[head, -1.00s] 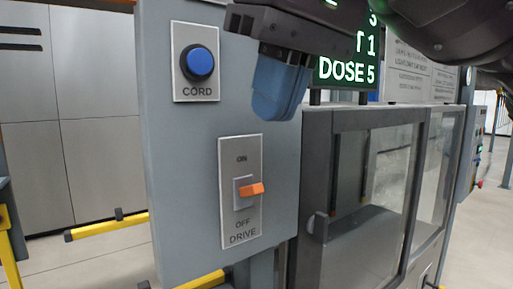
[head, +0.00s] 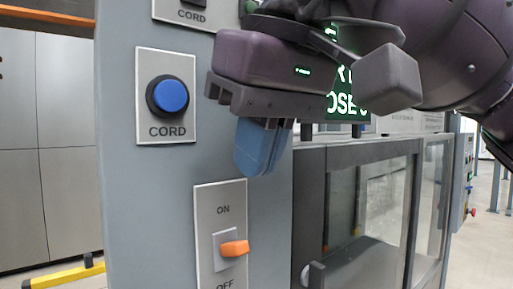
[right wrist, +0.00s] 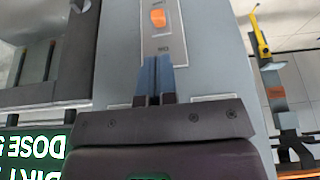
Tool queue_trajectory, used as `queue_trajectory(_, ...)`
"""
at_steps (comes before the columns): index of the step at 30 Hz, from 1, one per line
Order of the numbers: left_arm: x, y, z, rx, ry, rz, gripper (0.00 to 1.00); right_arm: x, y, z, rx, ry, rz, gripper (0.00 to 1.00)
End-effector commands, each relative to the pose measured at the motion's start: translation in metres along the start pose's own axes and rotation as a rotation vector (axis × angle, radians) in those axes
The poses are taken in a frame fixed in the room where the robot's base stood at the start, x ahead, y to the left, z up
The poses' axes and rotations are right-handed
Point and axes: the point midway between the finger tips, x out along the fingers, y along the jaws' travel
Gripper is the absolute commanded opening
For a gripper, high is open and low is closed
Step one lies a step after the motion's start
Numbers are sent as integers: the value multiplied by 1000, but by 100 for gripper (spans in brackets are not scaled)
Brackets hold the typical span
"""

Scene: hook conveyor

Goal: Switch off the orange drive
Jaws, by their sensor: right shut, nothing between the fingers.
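The drive switch has an orange lever (head: 235,248) on a light plate (head: 206,210) with ON above and OFF below. The lever sticks out from its small base between the two words; its exact tilt is hard to tell. My right gripper (head: 250,174) is shut and empty, its blue fingers above and slightly right of the lever, apart from it. In the right wrist view the closed fingertips (right wrist: 156,58) point toward the plate, with the orange lever (right wrist: 158,18) beyond them at the top. My left gripper is not in view.
A blue CORD button (head: 170,95) sits on the same grey panel (head: 120,200), above and left of the switch. Another CORD plate (head: 185,14) is at the top. A windowed cabinet (head: 308,210) and a green-lettered display (head: 345,103) stand to the right.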

Motion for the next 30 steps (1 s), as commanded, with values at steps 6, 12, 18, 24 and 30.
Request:
queue_trajectory(6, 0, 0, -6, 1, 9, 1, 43, 37, 0, 0, 0, -3, 0, 0)
queue_trajectory(12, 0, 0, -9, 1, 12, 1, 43, 63, 0, 0, -1, -3, -1, 0)
queue_trajectory(18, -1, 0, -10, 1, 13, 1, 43, 74, 0, 0, -1, -1, -1, 0)
queue_trajectory(24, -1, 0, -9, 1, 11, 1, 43, 75, 0, 0, -1, -1, -1, 0)
queue_trajectory(30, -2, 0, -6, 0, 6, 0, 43, 75, 0, 0, 0, 0, -1, 0)
